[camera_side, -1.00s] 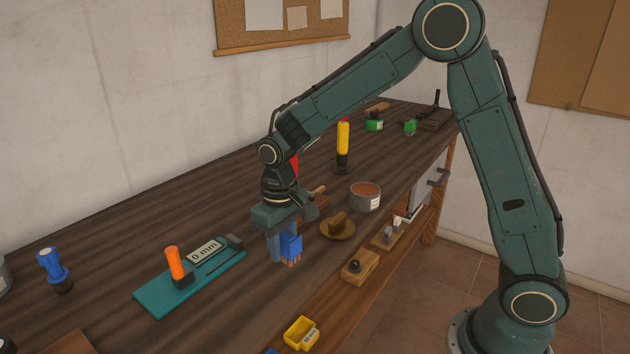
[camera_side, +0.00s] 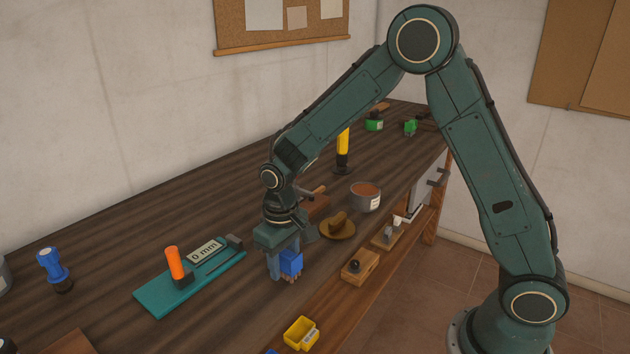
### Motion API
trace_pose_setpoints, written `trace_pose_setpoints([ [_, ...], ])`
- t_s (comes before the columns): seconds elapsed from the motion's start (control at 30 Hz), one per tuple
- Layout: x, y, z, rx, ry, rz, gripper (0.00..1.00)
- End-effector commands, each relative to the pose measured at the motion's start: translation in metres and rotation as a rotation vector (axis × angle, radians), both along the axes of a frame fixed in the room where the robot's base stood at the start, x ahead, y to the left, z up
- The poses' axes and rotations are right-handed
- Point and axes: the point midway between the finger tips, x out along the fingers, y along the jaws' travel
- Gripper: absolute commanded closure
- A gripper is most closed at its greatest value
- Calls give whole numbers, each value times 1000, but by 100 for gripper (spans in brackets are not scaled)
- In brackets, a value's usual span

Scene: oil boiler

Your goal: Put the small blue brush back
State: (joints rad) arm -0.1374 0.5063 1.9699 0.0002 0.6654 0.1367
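The small blue brush (camera_side: 291,262) has a blue block body with light tan bristles at its lower end. My gripper (camera_side: 284,262) is around the brush, with a blue-grey finger on its left side, and appears shut on it. The brush is upright with its bristles down, at or just above the wooden workbench (camera_side: 130,240). Whether the bristles touch the bench I cannot tell. The far finger is hidden.
A teal gauge board (camera_side: 160,295) with an orange handle lies to the left. A brown hat-shaped piece (camera_side: 338,226) and a round tin (camera_side: 365,197) stand to the right. A yellow bin (camera_side: 300,333) and a wooden block (camera_side: 360,267) sit along the lower front ledge.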

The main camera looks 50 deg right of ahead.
Motion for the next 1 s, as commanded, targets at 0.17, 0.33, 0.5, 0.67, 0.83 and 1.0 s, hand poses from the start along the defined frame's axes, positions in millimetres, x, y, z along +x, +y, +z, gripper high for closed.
trace_pose_setpoints([
  [0.17,0,0,0,0,0,0,46],
  [0.33,0,0,0,0,0,0,46],
  [0.5,0,0,6,0,-1,0,46],
  [0.67,1,0,19,1,-4,0,46],
  [0.83,1,0,43,1,-4,0,46],
  [1.0,1,0,71,1,-5,0,46],
])
